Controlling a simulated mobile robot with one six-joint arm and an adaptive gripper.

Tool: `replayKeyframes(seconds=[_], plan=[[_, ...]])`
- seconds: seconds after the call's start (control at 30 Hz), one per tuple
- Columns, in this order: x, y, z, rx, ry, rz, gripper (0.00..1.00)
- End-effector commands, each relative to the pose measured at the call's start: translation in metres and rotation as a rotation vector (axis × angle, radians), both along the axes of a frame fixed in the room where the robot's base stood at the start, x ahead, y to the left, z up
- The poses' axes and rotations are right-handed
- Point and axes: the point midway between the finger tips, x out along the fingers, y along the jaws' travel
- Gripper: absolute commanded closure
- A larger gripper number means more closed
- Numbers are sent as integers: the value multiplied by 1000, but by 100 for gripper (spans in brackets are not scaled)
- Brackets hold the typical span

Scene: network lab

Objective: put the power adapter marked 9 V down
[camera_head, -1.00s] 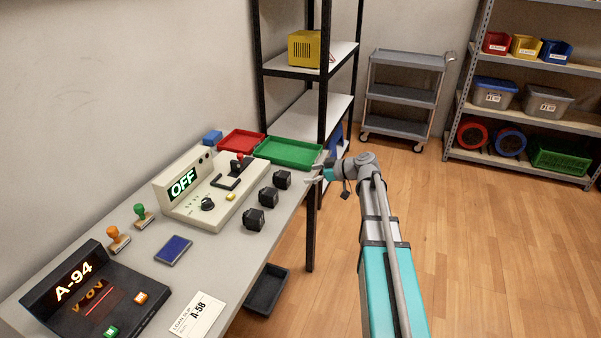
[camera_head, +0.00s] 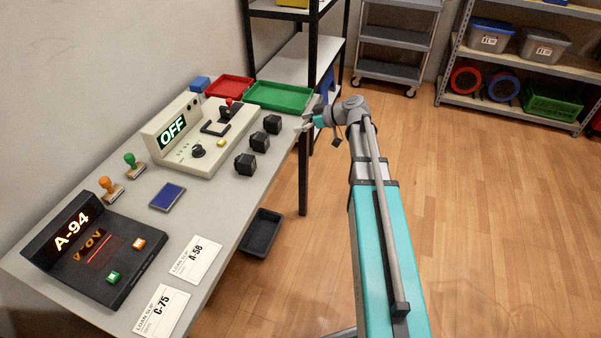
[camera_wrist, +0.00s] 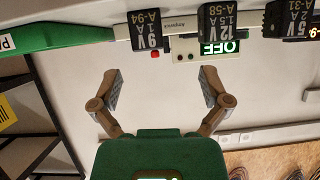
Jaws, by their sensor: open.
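The power adapter marked 9 V (camera_wrist: 147,36), a black block with a white label also reading A-94, is in the wrist view beyond my fingertips. In the head view it is the farthest of three black adapters (camera_head: 272,124), standing on the grey bench (camera_head: 222,205) near its right edge. The 12 V adapter (camera_wrist: 217,32) and 5 V adapter (camera_wrist: 289,20) stand in the same row. My gripper (camera_wrist: 160,84) is open and empty, its fingers wide apart and clear of the adapters. In the head view my gripper (camera_head: 308,123) is just right of the bench edge.
A tester (camera_head: 195,140) reading OFF stands behind the adapters. A green tray (camera_head: 280,97) and red tray (camera_head: 230,87) are at the far end. A terminal (camera_head: 90,250) reading A-94 and loan slips (camera_head: 195,260) are nearer. A dark bin (camera_head: 260,233) is below the bench.

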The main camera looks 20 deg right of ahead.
Motion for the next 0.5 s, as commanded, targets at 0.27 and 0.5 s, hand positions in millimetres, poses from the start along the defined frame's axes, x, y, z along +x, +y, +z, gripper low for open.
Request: replayKeyframes(seconds=[0.27,0.5], plan=[[-54,46,-39,-95,327,-49,4],[-107,70,-71,-231,617,-187,4]])
